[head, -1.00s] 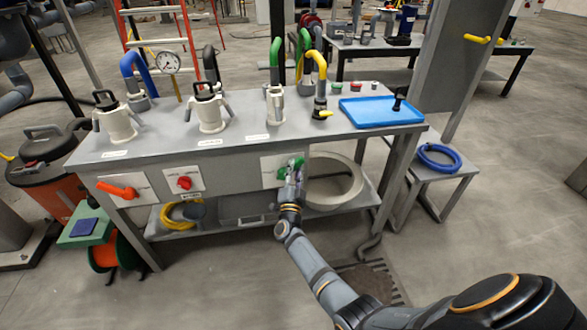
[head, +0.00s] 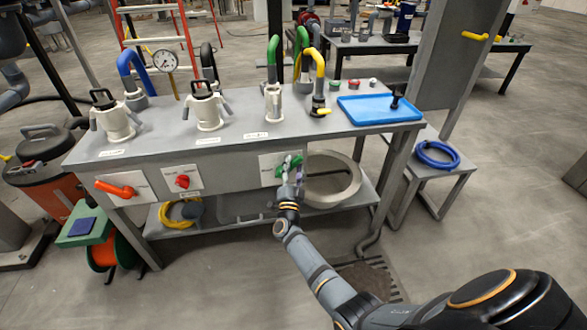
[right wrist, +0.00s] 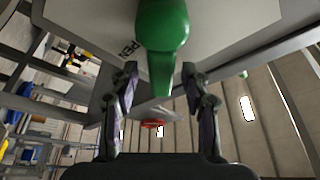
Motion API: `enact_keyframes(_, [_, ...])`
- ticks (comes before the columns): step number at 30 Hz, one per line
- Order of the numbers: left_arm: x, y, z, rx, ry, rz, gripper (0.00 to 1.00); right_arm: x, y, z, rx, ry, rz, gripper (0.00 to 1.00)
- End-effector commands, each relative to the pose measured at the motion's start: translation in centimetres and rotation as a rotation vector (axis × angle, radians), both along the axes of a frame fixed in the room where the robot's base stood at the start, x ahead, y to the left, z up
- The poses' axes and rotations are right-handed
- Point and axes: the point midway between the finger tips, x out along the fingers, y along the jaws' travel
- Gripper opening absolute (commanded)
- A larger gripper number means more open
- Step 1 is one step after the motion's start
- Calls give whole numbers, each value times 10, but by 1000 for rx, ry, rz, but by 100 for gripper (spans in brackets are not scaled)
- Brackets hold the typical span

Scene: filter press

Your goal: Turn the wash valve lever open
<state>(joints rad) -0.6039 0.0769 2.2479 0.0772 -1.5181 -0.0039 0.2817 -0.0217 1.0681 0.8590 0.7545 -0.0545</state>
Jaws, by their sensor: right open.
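A green lever (head: 287,164) sits on a white plate (head: 269,166) at the right end of the bench's front panel. I take it to be the wash valve lever, but I cannot read its name. In the right wrist view the green lever (right wrist: 162,35) points down towards my gripper, with lettering partly visible beside it. My right gripper (right wrist: 160,78) is open, one finger on each side of the lever's tip, with visible gaps. In the head view my right gripper (head: 290,180) is just in front of the lever. My left gripper is not in view.
An orange lever (head: 115,188) and a red knob (head: 182,181) are on the same panel further left. A blue tray (head: 378,111) and several pipe fittings stand on the bench top.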

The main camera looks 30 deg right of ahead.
Motion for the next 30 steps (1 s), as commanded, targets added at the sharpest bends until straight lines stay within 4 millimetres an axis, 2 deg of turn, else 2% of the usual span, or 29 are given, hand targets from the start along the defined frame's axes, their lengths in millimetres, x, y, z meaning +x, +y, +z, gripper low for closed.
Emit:
enact_keyframes(4, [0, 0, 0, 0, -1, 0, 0, -13, 8, -6, 0, 2, 1, 47])
enact_keyframes(12, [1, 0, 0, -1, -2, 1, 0, -66, 42, -23, 4, 4, 0, 47])
enact_keyframes(18, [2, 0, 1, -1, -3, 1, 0, -92, 59, -31, 2, 3, 0, 47])
enact_keyframes(30, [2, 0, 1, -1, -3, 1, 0, -98, 62, -32, 1, 1, 0, 47])
